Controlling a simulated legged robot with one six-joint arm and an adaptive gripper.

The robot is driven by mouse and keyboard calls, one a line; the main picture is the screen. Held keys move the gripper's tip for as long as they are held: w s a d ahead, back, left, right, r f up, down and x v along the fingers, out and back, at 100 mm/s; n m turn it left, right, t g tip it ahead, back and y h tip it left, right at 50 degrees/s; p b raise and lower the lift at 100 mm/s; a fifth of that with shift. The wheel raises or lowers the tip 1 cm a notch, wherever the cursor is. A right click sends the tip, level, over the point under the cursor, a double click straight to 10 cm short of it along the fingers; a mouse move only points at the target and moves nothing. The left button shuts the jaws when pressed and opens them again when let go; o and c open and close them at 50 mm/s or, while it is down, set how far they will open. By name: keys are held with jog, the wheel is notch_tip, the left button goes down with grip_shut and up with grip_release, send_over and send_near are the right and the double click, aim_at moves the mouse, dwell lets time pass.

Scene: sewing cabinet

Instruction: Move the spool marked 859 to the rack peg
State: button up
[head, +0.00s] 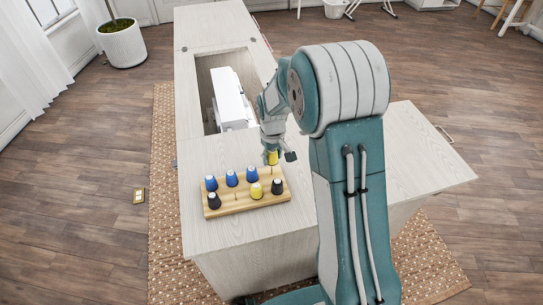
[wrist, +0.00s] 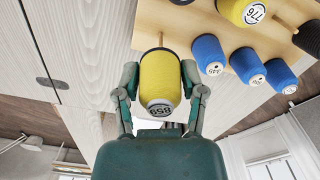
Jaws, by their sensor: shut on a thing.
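The yellow spool marked 859 (wrist: 160,80) is between the two fingers of my gripper (wrist: 157,88), and its white labelled end faces the wrist camera. In the head view the same spool (head: 273,158) is above the back right corner of the wooden rack (head: 238,206). In the wrist view a rack peg (wrist: 160,40) shows just beyond the spool's far end and lines up with it. I cannot tell whether the spool is around the peg or just above it. Another bare peg (head: 236,193) stands in the front row between a dark spool and a yellow spool.
The rack holds three blue spools (head: 232,179), two dark spools (head: 214,201) and a yellow spool marked 776 (wrist: 245,8). A blue spool (wrist: 209,55) is close beside the held one. A white sewing machine (head: 231,98) sits behind; the cabinet top (head: 410,160) is clear at right.

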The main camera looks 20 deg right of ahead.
jog(key=shift+f, duration=2.3)
dwell(0.4)
jog(key=o, duration=0.9)
notch_tip(320, 180, up, 12)
jog(key=shift+f, duration=0.1)
dwell(0.4)
